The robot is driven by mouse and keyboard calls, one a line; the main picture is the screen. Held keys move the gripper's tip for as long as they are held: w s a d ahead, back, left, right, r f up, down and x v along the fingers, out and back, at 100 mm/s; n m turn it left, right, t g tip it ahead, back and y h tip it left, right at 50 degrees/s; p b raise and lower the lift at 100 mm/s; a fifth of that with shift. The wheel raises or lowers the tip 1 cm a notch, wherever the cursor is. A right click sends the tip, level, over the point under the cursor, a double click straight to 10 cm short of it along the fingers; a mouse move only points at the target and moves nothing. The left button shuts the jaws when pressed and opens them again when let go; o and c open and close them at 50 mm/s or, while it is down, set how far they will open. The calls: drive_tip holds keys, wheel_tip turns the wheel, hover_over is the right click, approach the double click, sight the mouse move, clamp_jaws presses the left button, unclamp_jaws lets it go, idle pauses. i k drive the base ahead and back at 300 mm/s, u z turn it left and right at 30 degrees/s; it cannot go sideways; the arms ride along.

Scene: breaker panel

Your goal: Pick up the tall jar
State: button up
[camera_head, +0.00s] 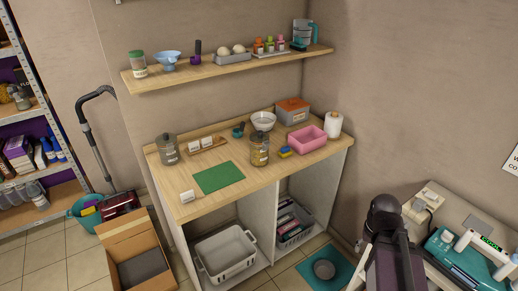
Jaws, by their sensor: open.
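A tall clear glass jar (260,149) with brownish contents and a dark lid stands upright near the middle of the wooden counter (225,196). A grey lidded canister (168,150) stands at the counter's back left. A smaller jar with a green lid (138,65) stands at the left end of the wall shelf. The glass jar on the counter looks the tallest. A dark arm part, seemingly mine, shows at the lower right, far from the jars. I cannot make out my gripper's fingers.
A white bowl (263,121) is close behind the jar. A yellow-blue sponge (286,152) and a pink bin (306,139) are to its right. A green mat (218,177) lies to its left. An open cardboard box (126,243) stands on the floor at left.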

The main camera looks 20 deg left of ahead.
sight(258, 158)
drive_tip(key=u, duration=0.15)
drive_tip(key=i, duration=0.85)
drive_tip(key=u, duration=0.35)
